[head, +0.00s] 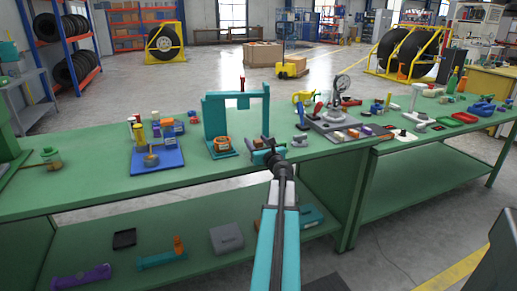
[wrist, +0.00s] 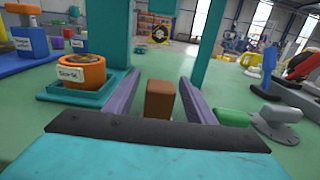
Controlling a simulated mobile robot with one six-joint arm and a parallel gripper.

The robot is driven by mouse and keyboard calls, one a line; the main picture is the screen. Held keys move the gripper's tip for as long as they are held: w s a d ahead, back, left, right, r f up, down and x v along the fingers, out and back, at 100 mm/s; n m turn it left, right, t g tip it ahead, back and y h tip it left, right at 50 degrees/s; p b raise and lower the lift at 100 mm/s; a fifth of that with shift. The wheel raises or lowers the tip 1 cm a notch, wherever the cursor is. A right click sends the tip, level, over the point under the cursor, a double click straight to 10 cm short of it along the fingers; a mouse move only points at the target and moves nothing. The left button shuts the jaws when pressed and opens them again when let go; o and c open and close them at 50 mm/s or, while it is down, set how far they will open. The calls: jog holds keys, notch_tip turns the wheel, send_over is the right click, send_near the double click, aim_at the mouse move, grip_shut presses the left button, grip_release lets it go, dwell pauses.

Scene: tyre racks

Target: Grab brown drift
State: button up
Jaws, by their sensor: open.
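The brown drift (wrist: 161,102) shows as a small upright brown block in the wrist view, on the green bench top. My gripper (wrist: 160,98) is open, and its two purple-grey fingers stand on either side of the drift with a gap on each side. The drift's lower part is hidden behind the dark bar of my gripper. In the head view my gripper (head: 262,152) reaches over the bench beside the teal frame, and the drift is too small there to make out clearly.
A teal frame (head: 215,117) stands just behind. An orange labelled pot (wrist: 80,72) sits in a teal tray left of my gripper. A green block (wrist: 231,117) and a grey round-based part (wrist: 275,115) stand close on the right. The bench's left stretch (head: 95,185) is bare.

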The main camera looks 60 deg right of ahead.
jog(key=shift+x, duration=0.95)
jog(key=c, duration=1.2)
jog(key=shift+r, duration=0.15)
